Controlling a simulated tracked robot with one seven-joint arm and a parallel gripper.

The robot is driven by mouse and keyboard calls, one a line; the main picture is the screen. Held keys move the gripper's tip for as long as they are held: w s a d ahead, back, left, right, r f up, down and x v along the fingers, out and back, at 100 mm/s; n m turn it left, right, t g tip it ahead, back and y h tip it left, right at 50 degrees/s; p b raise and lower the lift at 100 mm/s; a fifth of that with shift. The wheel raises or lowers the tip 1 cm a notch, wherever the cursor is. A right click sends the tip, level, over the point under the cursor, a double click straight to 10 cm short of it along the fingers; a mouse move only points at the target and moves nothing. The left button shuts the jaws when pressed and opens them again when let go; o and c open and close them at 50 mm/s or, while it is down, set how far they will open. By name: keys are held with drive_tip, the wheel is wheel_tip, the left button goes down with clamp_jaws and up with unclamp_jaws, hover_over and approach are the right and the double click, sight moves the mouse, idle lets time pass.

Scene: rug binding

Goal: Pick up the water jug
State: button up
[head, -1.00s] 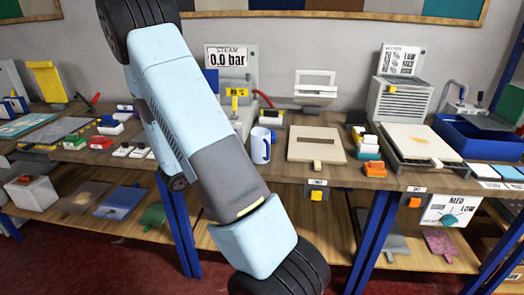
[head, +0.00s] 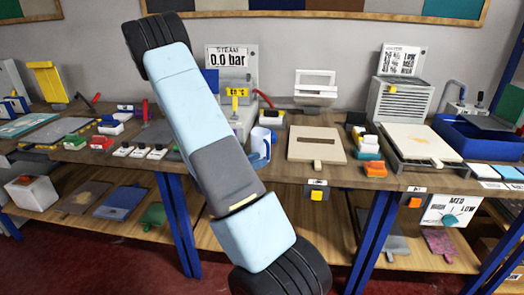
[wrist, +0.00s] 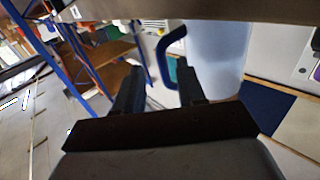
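The water jug (head: 264,138) is white with a blue handle and stands on the bench, left of the beige board in the head view. My arm covers part of its left side there. In the wrist view the jug's pale body (wrist: 215,55) fills the upper middle, with its blue handle (wrist: 168,45) to the left. My gripper (wrist: 157,72) is open, its two dark fingers apart, with the handle showing between and just beyond the fingertips. I cannot tell whether the fingers touch it. My gripper is hidden in the head view.
A beige board (head: 316,145) lies right of the jug. A steam gauge unit (head: 232,85) stands behind it. Small switches (head: 140,151) line the bench left of my arm.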

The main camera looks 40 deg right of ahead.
sight(268, 157)
drive_tip(key=shift+s+d, duration=0.15)
drive_tip(key=shift+d, duration=2.5)
drive_tip(key=shift+c, duration=0.4)
clamp_jaws()
